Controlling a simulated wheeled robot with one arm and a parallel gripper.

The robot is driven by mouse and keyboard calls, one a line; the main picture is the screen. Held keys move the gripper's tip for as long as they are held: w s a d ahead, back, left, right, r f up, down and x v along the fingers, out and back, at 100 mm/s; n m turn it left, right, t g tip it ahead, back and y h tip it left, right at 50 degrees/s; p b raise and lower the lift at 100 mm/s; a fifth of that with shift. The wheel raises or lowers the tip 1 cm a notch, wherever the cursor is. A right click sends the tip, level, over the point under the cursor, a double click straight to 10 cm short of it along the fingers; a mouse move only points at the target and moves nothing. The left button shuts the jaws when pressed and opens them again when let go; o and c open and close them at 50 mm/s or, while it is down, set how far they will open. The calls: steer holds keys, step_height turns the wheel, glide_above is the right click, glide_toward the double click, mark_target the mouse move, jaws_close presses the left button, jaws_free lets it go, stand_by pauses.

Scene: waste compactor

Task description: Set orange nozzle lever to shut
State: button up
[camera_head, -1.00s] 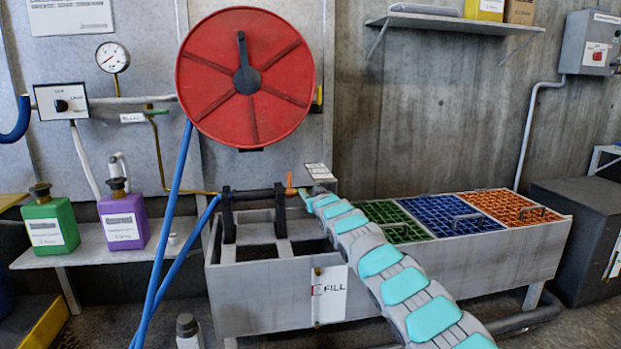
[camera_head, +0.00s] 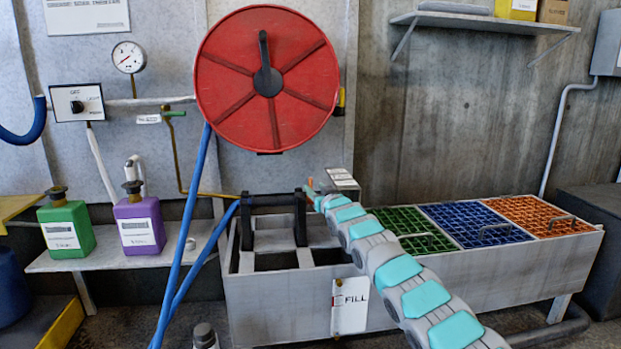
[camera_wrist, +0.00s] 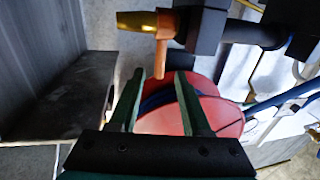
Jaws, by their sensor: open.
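The orange nozzle lever (camera_head: 310,184) stands up at the right end of the dark hose bar, above the trough. In the wrist view the lever (camera_wrist: 160,55) runs down from the brass nozzle (camera_wrist: 137,21). My gripper (camera_wrist: 159,73) is open, and the lever's free end is at or just past the gap between its fingertips. I cannot tell how deep it sits or whether a finger touches it. In the head view my gripper (camera_head: 317,196) is small and partly hidden by my arm, close to the lever's right.
The red hose reel (camera_head: 268,80) hangs on the wall above, with a blue hose (camera_head: 182,235) running down. A trough (camera_head: 290,305) with green, blue and orange grates stands below. A small labelled plate (camera_head: 342,177) is right of the lever. Bottles stand on the left shelf.

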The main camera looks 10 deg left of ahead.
mark_target(311, 184)
steer(key=shift+r+p+x, duration=0.15)
steer(key=shift+p+x, duration=0.95)
steer(key=shift+p, duration=0.2)
steer(key=shift+r+p+x, duration=0.15)
steer(key=shift+p+x, duration=0.9)
steer(key=shift+p, duration=0.2)
steer(key=shift+w+a+f+p, duration=0.2)
steer(key=shift+w+p, duration=0.2)
steer(key=shift+p, duration=0.2)
steer(key=shift+w, duration=0.1)
steer(key=shift+f, duration=0.15)
steer(key=shift+c, duration=0.4)
jaws_close()
